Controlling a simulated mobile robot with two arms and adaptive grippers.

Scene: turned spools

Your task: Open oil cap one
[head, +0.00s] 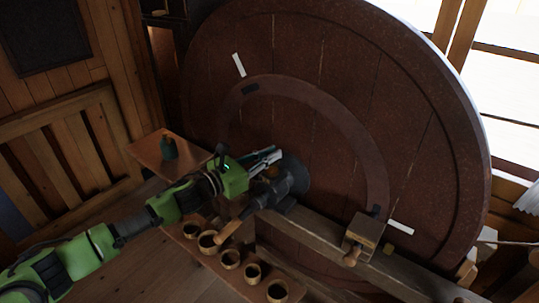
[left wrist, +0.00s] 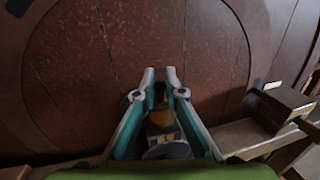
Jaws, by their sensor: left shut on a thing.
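My left gripper (head: 270,157) reaches in from the left to the dark bearing hub (head: 292,178) in front of the big wheel. In the left wrist view the two fingers of my left gripper (left wrist: 160,76) point away from me, with a small yellowish-brown piece (left wrist: 159,94) between them. It looks like the oil cap, and the fingers are shut on it. My right gripper is not in view.
The large brown wheel (head: 390,110) fills the background. A wooden beam (head: 330,238) runs below the hub, with a wooden block (head: 363,233) on it. Several wooden cups (head: 230,258) stand on a low shelf.

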